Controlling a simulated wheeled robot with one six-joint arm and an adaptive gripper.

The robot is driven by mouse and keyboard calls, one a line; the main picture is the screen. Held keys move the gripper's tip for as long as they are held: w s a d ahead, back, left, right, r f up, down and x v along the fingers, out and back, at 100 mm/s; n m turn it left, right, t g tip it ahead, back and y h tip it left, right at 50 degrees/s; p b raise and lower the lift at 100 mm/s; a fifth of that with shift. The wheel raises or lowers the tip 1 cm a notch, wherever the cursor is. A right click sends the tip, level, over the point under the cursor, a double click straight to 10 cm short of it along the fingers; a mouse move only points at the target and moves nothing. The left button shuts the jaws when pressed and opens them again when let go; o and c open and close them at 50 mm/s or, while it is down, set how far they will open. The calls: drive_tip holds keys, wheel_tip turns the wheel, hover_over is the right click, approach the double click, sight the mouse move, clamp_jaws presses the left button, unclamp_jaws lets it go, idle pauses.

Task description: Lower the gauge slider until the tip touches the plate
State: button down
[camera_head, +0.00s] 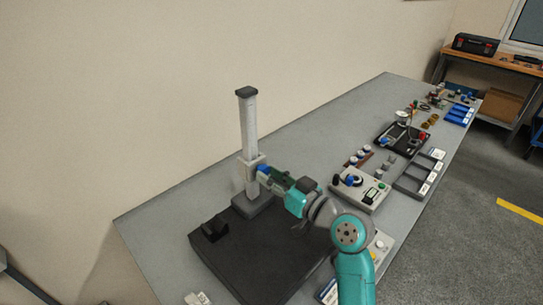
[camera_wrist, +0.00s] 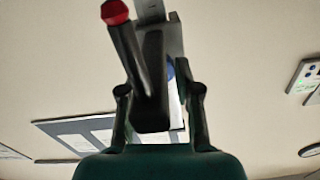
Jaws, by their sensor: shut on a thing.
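The gauge column (camera_head: 249,125) stands upright on a grey foot at the back of the black plate (camera_head: 265,265). The pale slider (camera_head: 250,163) sits low on the column, well below its dark cap. My gripper (camera_head: 268,174) reaches it from the right and is shut on a part of the slider. In the wrist view, the fingers (camera_wrist: 157,103) stand on both sides of a dark block (camera_wrist: 152,85). A dark rod with a red end (camera_wrist: 115,12) shows beside this block. My gripper hides the tip in the head view, so its gap to the plate cannot be told.
A small black block (camera_head: 214,230) lies at the left of the plate. The wall is close behind the column.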

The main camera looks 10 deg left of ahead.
wheel_tip(320, 180, down, 4)
drive_tip(key=shift+f, duration=0.15)
drive_tip(key=c, duration=0.8)
unclamp_jaws()
drive_tip(key=v, duration=1.2)
